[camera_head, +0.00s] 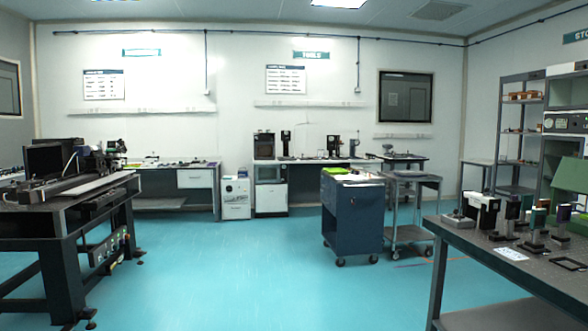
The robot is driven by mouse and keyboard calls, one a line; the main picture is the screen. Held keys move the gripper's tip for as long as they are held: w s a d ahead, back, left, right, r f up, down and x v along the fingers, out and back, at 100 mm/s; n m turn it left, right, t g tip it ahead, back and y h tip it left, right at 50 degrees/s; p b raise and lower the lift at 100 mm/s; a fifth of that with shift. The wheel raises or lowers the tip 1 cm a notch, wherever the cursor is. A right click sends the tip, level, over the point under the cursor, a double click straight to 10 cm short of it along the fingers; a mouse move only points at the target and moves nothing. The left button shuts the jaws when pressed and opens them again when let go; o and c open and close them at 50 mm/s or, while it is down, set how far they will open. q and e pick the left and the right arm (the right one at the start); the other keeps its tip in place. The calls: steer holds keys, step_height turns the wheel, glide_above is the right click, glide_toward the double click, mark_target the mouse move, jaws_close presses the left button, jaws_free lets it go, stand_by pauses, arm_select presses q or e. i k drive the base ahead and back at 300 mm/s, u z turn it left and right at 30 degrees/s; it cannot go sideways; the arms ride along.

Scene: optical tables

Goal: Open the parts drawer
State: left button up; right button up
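Several drawer-like fronts show, and I cannot tell which one is the parts drawer. A blue wheeled cabinet (354,222) stands in the middle of the room, with a panelled left face and a plain right face. A white drawer front (196,179) hangs under the back left bench and looks shut. A small white cabinet (236,198) stands on the floor beside that bench. A white-fronted unit (271,198) sits under the back middle bench. Neither of my grippers is in view.
A dark optical table (62,205) stands at the left. Another table (505,264) with small optical parts is at the near right. A grey wheeled cart (411,215) is beside the blue cabinet. Shelving lines the right wall. The turquoise floor (230,270) in the middle is clear.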

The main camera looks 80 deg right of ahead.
mark_target(361, 165)
steer(key=z, duration=2.6)
steer(key=i, duration=12.25)
steer(key=z, duration=0.1)
